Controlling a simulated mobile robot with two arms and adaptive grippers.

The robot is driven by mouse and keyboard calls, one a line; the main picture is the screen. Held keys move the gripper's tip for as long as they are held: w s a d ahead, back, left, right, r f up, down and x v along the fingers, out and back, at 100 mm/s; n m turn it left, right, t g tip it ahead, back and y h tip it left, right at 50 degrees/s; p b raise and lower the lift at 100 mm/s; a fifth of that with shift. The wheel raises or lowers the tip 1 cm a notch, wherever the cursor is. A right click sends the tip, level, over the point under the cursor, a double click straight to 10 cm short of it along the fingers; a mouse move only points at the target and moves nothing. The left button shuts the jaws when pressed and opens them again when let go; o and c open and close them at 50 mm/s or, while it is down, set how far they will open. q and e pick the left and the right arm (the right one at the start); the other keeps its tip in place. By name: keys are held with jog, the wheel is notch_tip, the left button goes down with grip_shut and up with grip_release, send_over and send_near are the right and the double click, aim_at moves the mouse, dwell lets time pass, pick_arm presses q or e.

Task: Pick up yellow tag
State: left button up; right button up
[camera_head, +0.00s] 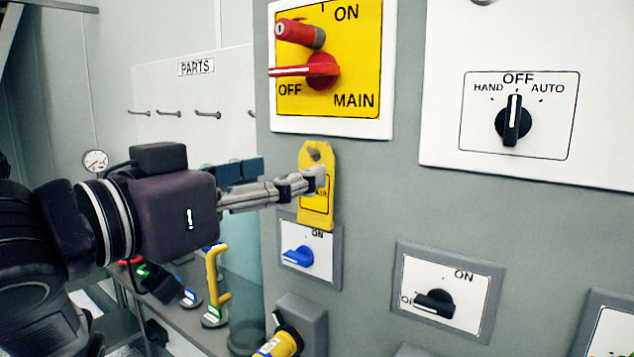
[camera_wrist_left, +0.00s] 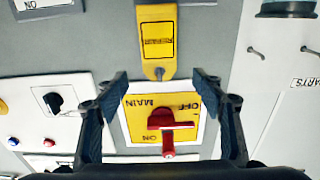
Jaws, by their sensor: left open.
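The yellow tag (camera_head: 317,205) hangs from a peg on the grey panel, just below the yellow MAIN switch plate. My left gripper (camera_head: 318,181) reaches in from the left, its fingers overlapping the tag in the head view and hiding part of its label. In the left wrist view, turned upside down, the tag (camera_wrist_left: 158,38) lies ahead of the gap between the open fingers of my left gripper (camera_wrist_left: 162,80). The fingers are spread apart and hold nothing. I cannot tell how far they are from the panel. My right gripper is not in view.
The red MAIN switch (camera_head: 308,70) sticks out above the tag. A blue switch (camera_head: 298,257) sits below it, and a black switch (camera_head: 436,303) is lower right. A side bench (camera_head: 190,330) with yellow-handled items stands at lower left.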

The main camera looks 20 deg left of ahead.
aim_at(315, 163)
pick_arm(q)
jog(key=p+x, duration=0.4)
jog(key=shift+w+d+r, duration=0.1)
jog(key=shift+w+d, duration=0.05)
jog(key=shift+w, duration=0.2)
jog(key=shift+w+d+p, duration=0.15)
jog(key=shift+w+p, duration=0.15)
jog(key=shift+w, duration=0.05)
jog(key=shift+w+d, duration=0.1)
jog(key=shift+w, duration=0.25)
jog(key=shift+f, duration=0.2)
jog(key=shift+c, duration=0.6)
jog(key=c, duration=0.9)
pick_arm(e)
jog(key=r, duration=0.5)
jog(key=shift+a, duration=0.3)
